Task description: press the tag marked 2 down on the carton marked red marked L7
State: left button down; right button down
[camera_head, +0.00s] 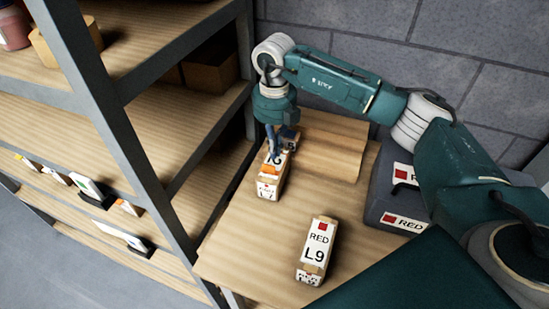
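My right arm reaches in from the right, and its gripper (273,151) points down at the top of a small carton (269,188) on the wooden table. The carton's front label is small and partly readable; it seems to begin with L, and I cannot read the rest surely. An orange patch (271,170) shows on the carton's top by the fingertips. The fingers are too small and overlapped to tell whether they are shut or hold a tag. I cannot make out a tag marked 2. My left gripper is out of view.
A carton marked RED L9 (317,249) stands nearer on the table (243,243). A small dark block (289,139) is behind the gripper. Dark grey bins with RED labels (403,221) stand at right. A shelf rack (110,125) stands close at left.

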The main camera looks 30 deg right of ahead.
notch_tip(320, 180, up, 6)
jog(key=p, duration=0.3)
jog(key=shift+f, duration=0.2)
dwell(0.5)
